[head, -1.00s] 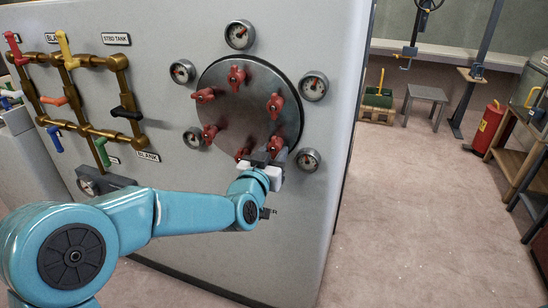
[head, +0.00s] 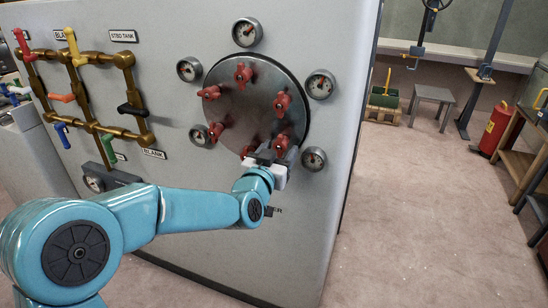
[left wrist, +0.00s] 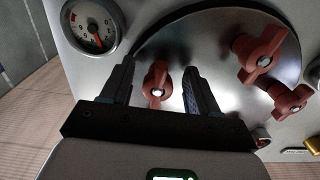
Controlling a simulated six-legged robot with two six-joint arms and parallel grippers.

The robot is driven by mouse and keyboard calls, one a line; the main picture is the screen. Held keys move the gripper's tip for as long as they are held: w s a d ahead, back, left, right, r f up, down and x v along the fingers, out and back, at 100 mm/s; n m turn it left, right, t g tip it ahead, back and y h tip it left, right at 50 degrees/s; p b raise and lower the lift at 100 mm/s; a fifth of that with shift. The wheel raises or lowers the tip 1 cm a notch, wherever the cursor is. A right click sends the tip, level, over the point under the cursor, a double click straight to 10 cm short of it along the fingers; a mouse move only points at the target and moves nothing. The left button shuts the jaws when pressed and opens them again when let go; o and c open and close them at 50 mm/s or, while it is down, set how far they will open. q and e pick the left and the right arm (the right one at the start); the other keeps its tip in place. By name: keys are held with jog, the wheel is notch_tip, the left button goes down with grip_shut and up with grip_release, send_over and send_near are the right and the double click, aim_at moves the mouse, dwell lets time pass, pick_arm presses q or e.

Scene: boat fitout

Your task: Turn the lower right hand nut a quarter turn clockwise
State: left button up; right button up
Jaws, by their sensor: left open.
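A round metal cover (head: 247,110) on the grey panel carries several red wing-shaped nuts around its rim. The lower right nut (head: 282,143) shows just above my left gripper (head: 270,153), which partly hides that corner of the cover. In the left wrist view my left gripper (left wrist: 160,68) is open, and one red nut (left wrist: 157,88) shows between its two fingers, with gaps on both sides. It appears to be the lower right nut. How deep the fingers reach around it I cannot tell. My right gripper is not in view.
A gauge (head: 313,158) sits close beside the lower right nut and also shows in the left wrist view (left wrist: 90,25). Other red nuts (left wrist: 262,52) stand to the right there. Brass pipes with coloured handles (head: 100,90) are left of the cover. Open floor (head: 420,200) lies right.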

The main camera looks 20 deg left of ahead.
pick_arm(q)
jog(key=s+b, duration=0.1)
jog(key=s, duration=1.5)
jog(key=shift+a, duration=0.25)
jog(key=shift+s, duration=0.1)
